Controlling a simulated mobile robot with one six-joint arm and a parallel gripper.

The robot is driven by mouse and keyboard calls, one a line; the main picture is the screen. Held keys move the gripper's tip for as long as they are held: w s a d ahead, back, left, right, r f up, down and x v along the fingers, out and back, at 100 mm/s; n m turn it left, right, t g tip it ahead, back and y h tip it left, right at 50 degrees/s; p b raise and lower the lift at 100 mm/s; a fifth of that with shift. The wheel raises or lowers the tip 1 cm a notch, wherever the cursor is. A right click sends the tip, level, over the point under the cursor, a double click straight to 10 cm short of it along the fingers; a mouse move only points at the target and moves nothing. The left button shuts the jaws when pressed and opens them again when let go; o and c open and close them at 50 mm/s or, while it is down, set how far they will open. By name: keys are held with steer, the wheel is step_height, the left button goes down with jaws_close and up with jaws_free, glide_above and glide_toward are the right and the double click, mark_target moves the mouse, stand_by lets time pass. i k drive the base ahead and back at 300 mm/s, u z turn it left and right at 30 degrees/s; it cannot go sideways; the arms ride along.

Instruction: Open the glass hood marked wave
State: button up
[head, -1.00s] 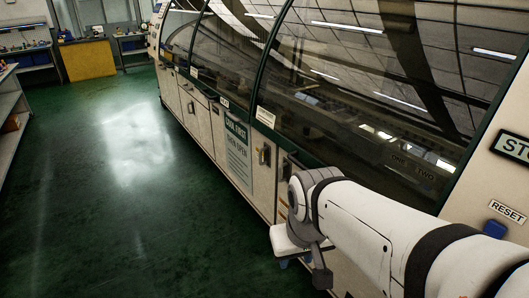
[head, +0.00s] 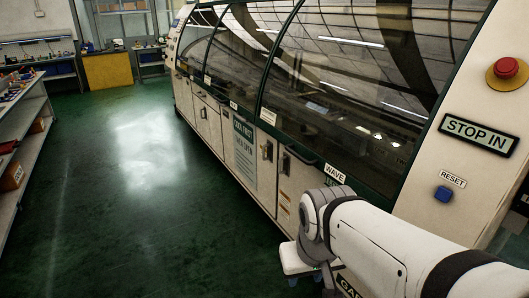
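The glass hood marked WAVE (head: 365,80) is the large, curved, dark pane nearest me on the long cream machine, and it looks closed. Its white WAVE label (head: 335,173) sits at the pane's lower edge, just above my arm. My white arm reaches in from the lower right. My gripper (head: 297,262) is a small pale shape at the arm's far end, low in front of the cabinet doors and below the label, apart from the hood. Its fingers are not clear.
A red stop button (head: 506,70), a STOP IN sign (head: 479,134) and a blue RESET button (head: 444,193) are on the machine's right end panel. More glass hoods (head: 240,45) continue to the left. A shelf (head: 30,130) stands at far left. The green floor (head: 140,200) between is clear.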

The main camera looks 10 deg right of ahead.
mark_target(267, 120)
steer(key=z, duration=0.15)
steer(key=i, duration=0.9)
steer(key=u, duration=0.05)
